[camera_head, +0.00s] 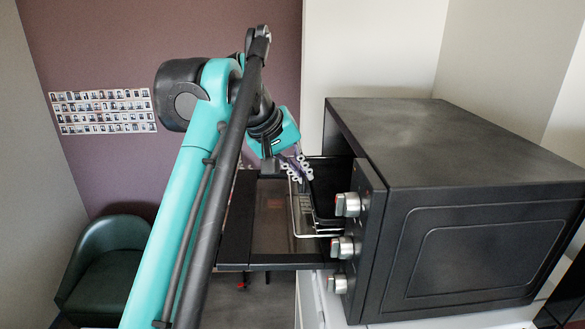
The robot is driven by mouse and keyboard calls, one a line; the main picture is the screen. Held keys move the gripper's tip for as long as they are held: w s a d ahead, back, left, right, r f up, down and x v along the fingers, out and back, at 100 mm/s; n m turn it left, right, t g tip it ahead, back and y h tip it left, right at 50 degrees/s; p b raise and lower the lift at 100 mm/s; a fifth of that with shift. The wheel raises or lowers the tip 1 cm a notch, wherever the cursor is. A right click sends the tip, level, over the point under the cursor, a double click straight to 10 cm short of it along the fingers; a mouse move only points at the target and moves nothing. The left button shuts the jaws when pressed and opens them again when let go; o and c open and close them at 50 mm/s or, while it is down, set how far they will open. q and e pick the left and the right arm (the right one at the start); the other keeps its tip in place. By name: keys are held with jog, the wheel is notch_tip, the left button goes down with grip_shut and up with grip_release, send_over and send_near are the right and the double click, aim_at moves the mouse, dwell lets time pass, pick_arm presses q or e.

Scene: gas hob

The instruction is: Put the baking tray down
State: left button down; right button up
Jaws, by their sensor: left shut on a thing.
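The black baking tray (326,188) shows at the mouth of a dark countertop oven (455,145), right of centre. It sits over a wire rack (303,222) that sticks out of the oven. My left gripper (298,172) reaches in from above on the left and is shut on the tray's near left edge. The rest of the tray is hidden inside the oven and behind its front panel. I cannot tell whether the tray touches the rack. My right gripper is not in view.
The oven's glass door (272,222) hangs open, level, to the left. Several silver knobs (347,205) line the oven front. The oven stands on a white counter (440,322). A green armchair (105,265) is at the lower left. Floor shows below the door.

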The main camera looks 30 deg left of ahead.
pick_arm(q)
jog(key=c, duration=1.7)
grip_release()
jog(key=shift+a, duration=0.1)
jog(key=shift+r, duration=0.1)
jog(key=v, duration=1.2)
